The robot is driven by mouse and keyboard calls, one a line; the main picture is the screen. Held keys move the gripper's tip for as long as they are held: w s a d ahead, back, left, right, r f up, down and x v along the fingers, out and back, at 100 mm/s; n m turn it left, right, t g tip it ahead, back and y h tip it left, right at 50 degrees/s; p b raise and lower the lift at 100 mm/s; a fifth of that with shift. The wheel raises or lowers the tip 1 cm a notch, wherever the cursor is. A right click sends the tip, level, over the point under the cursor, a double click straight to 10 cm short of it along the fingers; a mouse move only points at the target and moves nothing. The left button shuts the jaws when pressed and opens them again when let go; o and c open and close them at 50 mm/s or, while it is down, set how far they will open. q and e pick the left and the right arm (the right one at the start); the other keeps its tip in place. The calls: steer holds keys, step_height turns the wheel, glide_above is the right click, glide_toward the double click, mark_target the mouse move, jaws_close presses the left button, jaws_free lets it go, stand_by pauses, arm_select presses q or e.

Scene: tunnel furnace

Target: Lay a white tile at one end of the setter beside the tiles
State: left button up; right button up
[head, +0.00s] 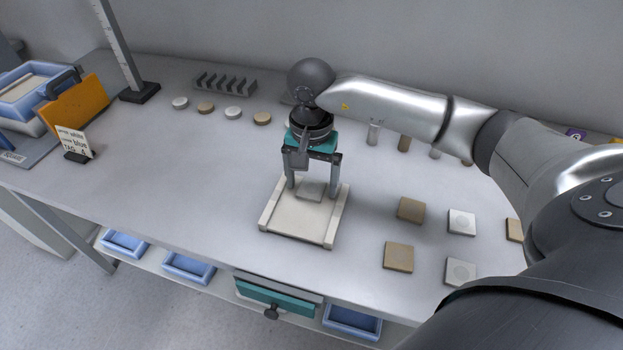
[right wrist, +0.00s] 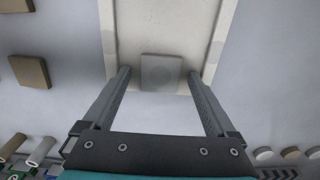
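The setter (head: 295,222) is a pale rectangular plate with raised rails along its two long sides; it also shows in the right wrist view (right wrist: 135,25). A single pale square tile (head: 310,191) lies at the setter's far end, between the rails; in the right wrist view the tile (right wrist: 162,72) has a faint round mark. My right gripper (head: 312,186) points down over that end. Its fingers (right wrist: 158,74) stand apart on both sides of the tile, with a gap each side. No other tile shows on the setter. My left gripper is not in view.
White tiles (head: 461,222) (head: 460,271) and tan tiles (head: 410,210) (head: 398,257) lie right of the setter. Round discs (head: 233,112) and a slotted grey rack (head: 225,84) are behind left. A sign (head: 74,142) stands at far left. The table left of the setter is clear.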

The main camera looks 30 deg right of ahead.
steer(key=shift+r+p, duration=1)
steer(key=shift+r, duration=6.65)
